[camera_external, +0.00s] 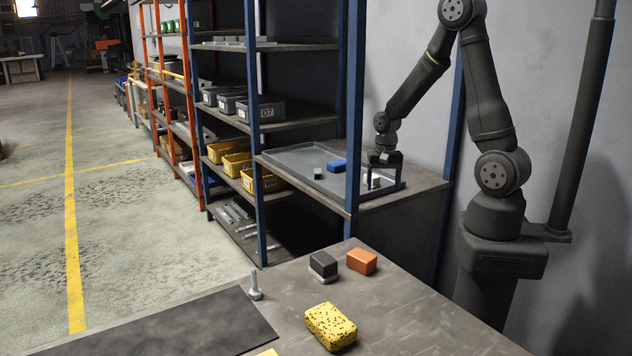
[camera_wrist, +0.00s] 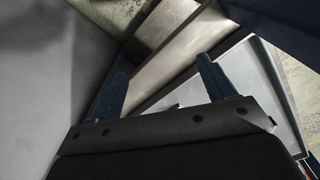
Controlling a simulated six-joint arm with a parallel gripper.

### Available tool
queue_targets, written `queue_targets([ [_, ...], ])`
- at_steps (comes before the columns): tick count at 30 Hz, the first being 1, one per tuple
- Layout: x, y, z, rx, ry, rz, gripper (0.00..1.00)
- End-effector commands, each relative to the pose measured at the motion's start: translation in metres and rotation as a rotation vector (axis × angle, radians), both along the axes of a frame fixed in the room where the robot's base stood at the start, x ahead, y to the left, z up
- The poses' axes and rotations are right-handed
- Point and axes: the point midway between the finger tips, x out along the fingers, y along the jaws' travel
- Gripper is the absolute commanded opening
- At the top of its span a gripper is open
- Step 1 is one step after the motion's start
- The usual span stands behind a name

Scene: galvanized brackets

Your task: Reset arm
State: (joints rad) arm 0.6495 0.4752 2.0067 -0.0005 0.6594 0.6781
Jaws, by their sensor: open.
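My gripper (camera_external: 385,174) is at the right end of the grey tray (camera_external: 290,158) on the shelf. Its jaws look apart in the external view. A small dark block (camera_external: 374,183) shows by the fingers; I cannot tell whether it touches them. In the wrist view, the two fingers of my gripper (camera_wrist: 161,72) are spread, with no clearly held object between them. The tray (camera_wrist: 246,82) shows there tilted at the right. A blue block (camera_external: 337,166) and another small dark block (camera_external: 317,173) lie on the tray, left of my gripper.
Blue shelf posts (camera_external: 355,100) stand close left of my arm. On the front table (camera_external: 420,310) are a yellow speckled sponge (camera_external: 331,326), an orange block (camera_external: 361,261), a dark block (camera_external: 323,264), a bolt (camera_external: 255,286) and a black mat (camera_external: 175,335).

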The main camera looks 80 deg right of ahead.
Motion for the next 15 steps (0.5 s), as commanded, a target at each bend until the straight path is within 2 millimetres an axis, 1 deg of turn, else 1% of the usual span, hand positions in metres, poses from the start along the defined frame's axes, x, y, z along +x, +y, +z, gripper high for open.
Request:
queue_targets([
  [1,-0.003,0.01,-0.002,0.001,0.0,0.052,0.76],
  [4,-0.01,0.027,-0.004,0.001,0.0,0.158,0.76],
  [9,-0.005,0.05,-0.011,0.001,0.0,0.306,0.76],
  [15,0.003,0.063,-0.017,0.001,0.001,0.385,0.76],
])
